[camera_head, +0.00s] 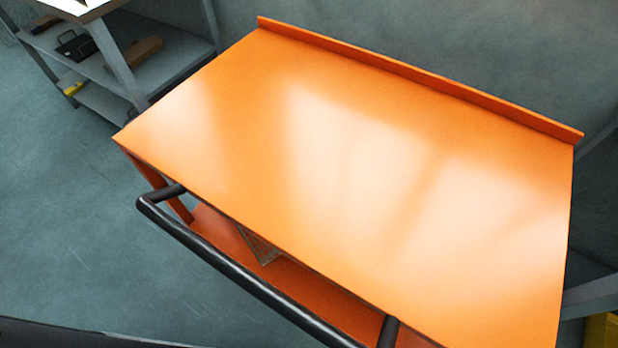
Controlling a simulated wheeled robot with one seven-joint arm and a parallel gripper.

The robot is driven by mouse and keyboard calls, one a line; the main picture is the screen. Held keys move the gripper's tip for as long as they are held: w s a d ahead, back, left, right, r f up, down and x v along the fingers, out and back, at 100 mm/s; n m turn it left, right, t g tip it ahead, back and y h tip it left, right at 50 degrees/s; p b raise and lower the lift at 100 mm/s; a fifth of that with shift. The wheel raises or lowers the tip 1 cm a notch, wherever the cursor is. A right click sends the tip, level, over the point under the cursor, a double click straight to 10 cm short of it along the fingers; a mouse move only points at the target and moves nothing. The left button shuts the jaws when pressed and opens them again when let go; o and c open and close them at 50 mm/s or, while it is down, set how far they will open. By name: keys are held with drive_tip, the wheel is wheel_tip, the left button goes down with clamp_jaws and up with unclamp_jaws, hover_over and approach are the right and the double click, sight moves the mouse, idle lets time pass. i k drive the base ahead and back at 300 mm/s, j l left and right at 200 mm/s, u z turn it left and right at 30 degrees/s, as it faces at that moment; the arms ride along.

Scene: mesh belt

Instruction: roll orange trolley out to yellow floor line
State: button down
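The orange trolley (350,170) fills most of the head camera view. Its flat, glossy top is empty and has a raised lip along the far edge. A black tubular handle (240,276) runs along its near side, low in the picture. A lower orange shelf (225,233) shows beneath the top, with a small brownish item (260,248) partly hidden on it. My gripper is not in view. No yellow floor line shows in this view.
A grey shelf unit (165,65) with black-handled and brown items stands at the upper left. Grey frame parts (592,295) and a yellow object (602,330) are close at the right edge. Bare grey-green floor (70,210) lies open at the left.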

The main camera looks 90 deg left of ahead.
sight(403, 205)
drive_tip(key=u, duration=1.9)
drive_tip(key=k+j, duration=0.3)
drive_tip(key=k, duration=0.2)
drive_tip(key=k+j+u, duration=0.1)
drive_tip(key=k+j, duration=0.2)
drive_tip(key=k, duration=0.25)
